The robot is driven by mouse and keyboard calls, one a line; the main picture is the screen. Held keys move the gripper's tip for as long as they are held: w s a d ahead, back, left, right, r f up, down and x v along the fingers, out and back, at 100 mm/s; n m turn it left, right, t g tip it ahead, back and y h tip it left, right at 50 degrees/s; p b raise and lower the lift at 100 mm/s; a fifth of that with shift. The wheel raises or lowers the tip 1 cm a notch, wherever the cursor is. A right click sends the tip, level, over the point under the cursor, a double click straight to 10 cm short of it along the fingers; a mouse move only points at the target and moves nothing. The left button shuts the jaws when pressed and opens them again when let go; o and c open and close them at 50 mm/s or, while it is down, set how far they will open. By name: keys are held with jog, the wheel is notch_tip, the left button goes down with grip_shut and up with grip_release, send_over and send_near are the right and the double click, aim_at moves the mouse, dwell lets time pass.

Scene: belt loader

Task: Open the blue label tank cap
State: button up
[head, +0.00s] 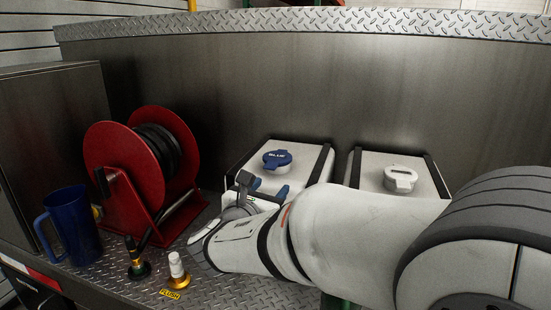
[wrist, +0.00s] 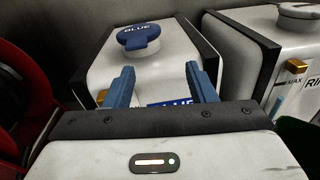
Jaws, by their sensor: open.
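The blue cap (head: 277,159) sits on top of a white tank (head: 306,154) with black edge straps. In the wrist view the same cap (wrist: 139,36) reads BLUE and looks seated on its neck, with a raised grip bar across it. In the head view my gripper (head: 269,190) is near the tank's front top edge, apart from the cap.
A second white tank with a white cap (head: 400,178) stands to the right, its front marked MAX. A red hose reel (head: 130,165), a blue jug (head: 72,228) and two brass-based fittings (head: 177,268) stand on the left. A metal wall (head: 250,80) rises behind the tanks.

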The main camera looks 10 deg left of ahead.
aim_at(269, 169)
jog(key=shift+n+t+y, duration=0.4)
jog(key=shift+n+y, duration=0.1)
jog(key=shift+n, duration=0.3)
jog(key=w, duration=0.2)
jog(key=w+a+p, duration=0.1)
jog(key=w, duration=0.2)
jog(key=w+r, duration=0.1)
jog(key=w, duration=0.2)
jog(key=shift+a+p, duration=0.25)
jog(key=shift+p, duration=0.15)
grip_shut()
